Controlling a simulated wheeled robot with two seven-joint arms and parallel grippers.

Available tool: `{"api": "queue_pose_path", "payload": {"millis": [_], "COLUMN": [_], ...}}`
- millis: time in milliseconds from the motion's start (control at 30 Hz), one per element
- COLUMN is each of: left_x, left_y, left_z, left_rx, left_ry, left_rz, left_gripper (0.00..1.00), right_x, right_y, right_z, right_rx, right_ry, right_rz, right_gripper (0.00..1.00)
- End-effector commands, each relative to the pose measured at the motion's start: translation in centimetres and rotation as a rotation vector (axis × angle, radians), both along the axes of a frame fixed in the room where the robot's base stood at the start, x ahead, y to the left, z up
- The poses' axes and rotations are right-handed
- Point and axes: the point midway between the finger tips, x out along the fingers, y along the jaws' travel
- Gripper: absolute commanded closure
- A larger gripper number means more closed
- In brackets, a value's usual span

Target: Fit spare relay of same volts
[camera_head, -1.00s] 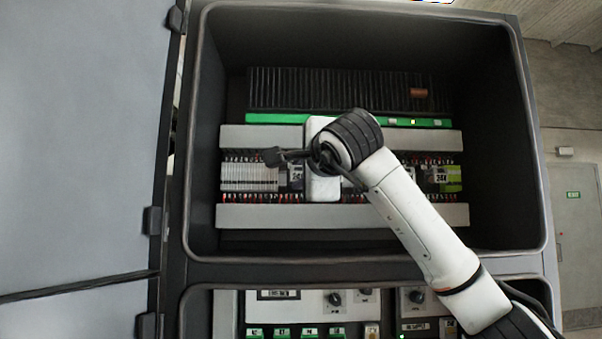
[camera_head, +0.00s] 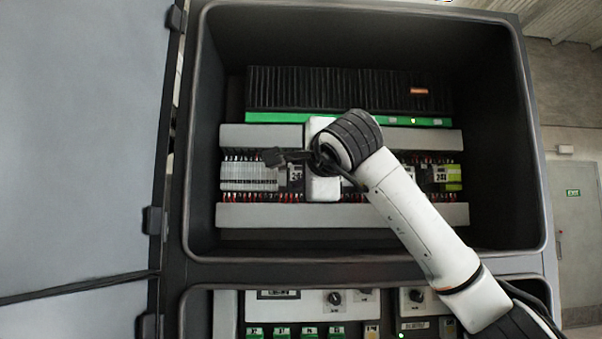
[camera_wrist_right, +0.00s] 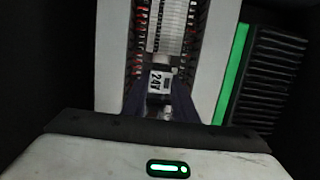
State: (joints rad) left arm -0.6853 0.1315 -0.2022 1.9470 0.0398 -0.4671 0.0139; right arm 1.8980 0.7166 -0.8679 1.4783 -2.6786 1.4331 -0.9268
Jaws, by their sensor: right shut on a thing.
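My right gripper (camera_wrist_right: 158,100) is shut on a small grey relay (camera_wrist_right: 160,83) with a white label reading 24V, seen in the right wrist view. The relay is in line with the rail, against the end of a row of pale terminal blocks (camera_wrist_right: 167,25). Whether it is fully seated cannot be told. In the head view the right gripper (camera_head: 290,158) is in front of the rail and partly covers the relay (camera_head: 296,176). Another block labelled 24V (camera_head: 440,175) sits further right on the rail, beside a green block (camera_head: 453,178). My left gripper is not in view.
The open cabinet's grey door (camera_head: 80,150) fills the left. White ducts run above (camera_head: 260,138) and below (camera_head: 260,215) the rail. A finned black unit (camera_head: 340,88) with a green strip is above. A lower panel (camera_head: 310,305) has knobs and green switches. My right arm hides the rail's middle.

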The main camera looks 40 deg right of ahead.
Motion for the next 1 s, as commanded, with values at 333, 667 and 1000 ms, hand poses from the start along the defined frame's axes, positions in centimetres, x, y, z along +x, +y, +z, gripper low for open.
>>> {"api": "queue_pose_path", "payload": {"millis": [333,667,1000], "left_x": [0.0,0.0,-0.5], "left_y": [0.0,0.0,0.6], "left_z": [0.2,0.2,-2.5], "left_rx": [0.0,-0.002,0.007], "left_ry": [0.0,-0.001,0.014], "left_rz": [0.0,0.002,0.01], "left_gripper": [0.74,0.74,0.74], "right_x": [0.2,0.2,-5.1], "right_y": [-0.1,-0.1,1.8], "right_z": [0.0,0.0,-0.1], "right_rx": [0.0,0.0,-0.002], "right_ry": [0.0,0.001,-0.006], "right_rz": [-0.001,-0.001,0.001], "right_gripper": [0.52,0.52,0.52]}}
